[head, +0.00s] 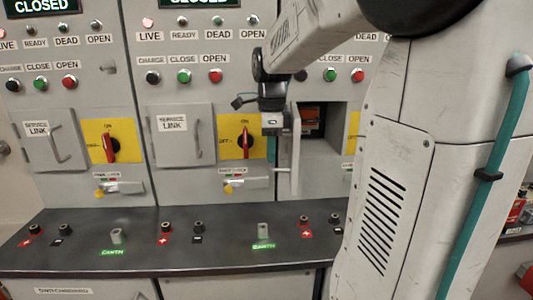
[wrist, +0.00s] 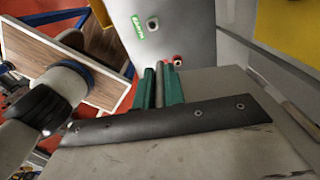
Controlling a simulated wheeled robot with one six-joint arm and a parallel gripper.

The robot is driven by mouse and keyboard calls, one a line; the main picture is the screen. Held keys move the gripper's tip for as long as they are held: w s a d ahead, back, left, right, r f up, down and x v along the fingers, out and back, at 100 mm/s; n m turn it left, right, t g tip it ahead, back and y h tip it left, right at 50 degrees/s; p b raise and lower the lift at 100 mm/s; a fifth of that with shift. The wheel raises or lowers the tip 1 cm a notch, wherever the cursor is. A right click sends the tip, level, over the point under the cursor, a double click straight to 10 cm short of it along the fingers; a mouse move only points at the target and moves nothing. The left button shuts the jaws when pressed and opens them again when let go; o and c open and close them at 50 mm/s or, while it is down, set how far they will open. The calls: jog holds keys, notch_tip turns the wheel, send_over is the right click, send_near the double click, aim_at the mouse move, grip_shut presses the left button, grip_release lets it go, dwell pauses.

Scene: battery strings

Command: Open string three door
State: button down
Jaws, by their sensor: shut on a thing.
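The third panel from the left is partly behind my arm. Its service link door (head: 296,150) stands swung out to the left, seen nearly edge-on, and the square compartment (head: 322,122) shows dark inside with an orange item. My gripper (head: 272,148) is at the outer side of this door. In the wrist view, its green fingers (wrist: 160,87) are closed around a grey bar, the door handle (wrist: 158,84). The handle's lower part (head: 283,170) also shows in the head view. How far the door has swung exactly is hard to tell.
The left service link door (head: 58,145) and the middle one (head: 186,136) are shut. A dark bench ledge (head: 140,232) with terminals and green earth labels (head: 264,246) runs below the panels. Red rotary switches (head: 245,142) sit on yellow plates.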

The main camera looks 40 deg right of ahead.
jog(key=shift+w, duration=0.3)
jog(key=c, duration=1.5)
grip_release()
notch_tip(320, 180, up, 8)
jog(key=shift+f, duration=0.1)
jog(key=shift+a, duration=0.15)
